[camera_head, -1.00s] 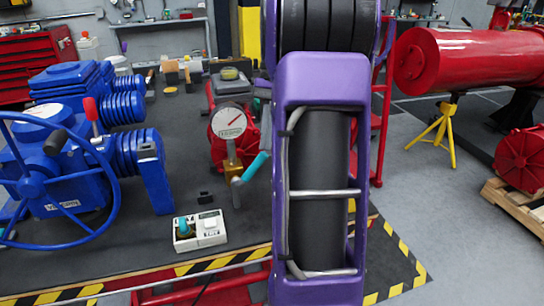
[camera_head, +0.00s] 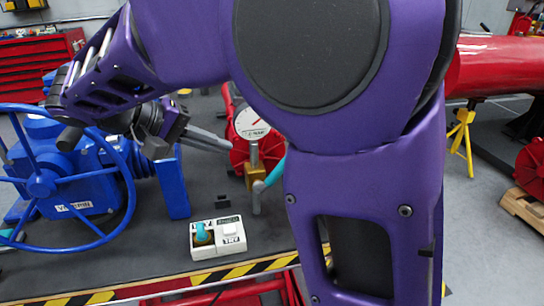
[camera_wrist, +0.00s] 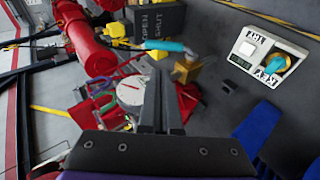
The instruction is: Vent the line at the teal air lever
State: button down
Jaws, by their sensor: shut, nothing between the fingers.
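The teal air lever (camera_head: 275,172) shows beside the brass valve body (camera_head: 255,172) under a white-faced gauge (camera_head: 252,123). My arm hides part of the lever in the head view. In the wrist view the teal lever (camera_wrist: 165,46) points left from the brass body (camera_wrist: 187,70), in front of a dark plate (camera_wrist: 150,20) marked OPEN and SHUT. My gripper (camera_head: 222,143) is shut and empty, left of the gauge, its fingers pointing right. In the wrist view my gripper's fingers (camera_wrist: 160,92) are together, apart from the lever.
A white box (camera_head: 217,237) with a teal knob and a TRY button lies on the bench near its striped edge. A blue machine with a large handwheel (camera_head: 42,185) stands at left, below my forearm. The dark bench top between box and valve is mostly clear.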

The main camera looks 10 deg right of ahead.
aim_at(276, 176)
jog(key=b+x, duration=0.1)
jog(key=x, duration=1.3)
jog(key=shift+r, duration=0.1)
jog(key=shift+d+y, duration=0.8)
jog(key=shift+y, duration=0.1)
jog(key=d+y+p, duration=0.1)
jog(key=d+f+y+p, duration=0.1)
jog(key=y, duration=0.1)
jog(key=shift+d+f+m, duration=0.1)
jog(key=shift+d+m, duration=0.15)
jog(key=shift+m, duration=0.15)
jog(key=shift+d+f+y+p, duration=0.55)
jog(key=shift+f+y+p, duration=0.2)
jog(key=shift+f+y, duration=0.2)
jog(key=shift+d+f+y+p, duration=0.5)
jog(key=shift+f+y+p, duration=0.3)
jog(key=shift+y, duration=0.25)
jog(key=shift+s+f, duration=0.1)
jog(key=shift+f, duration=0.1)
jog(key=shift+r, duration=0.15)
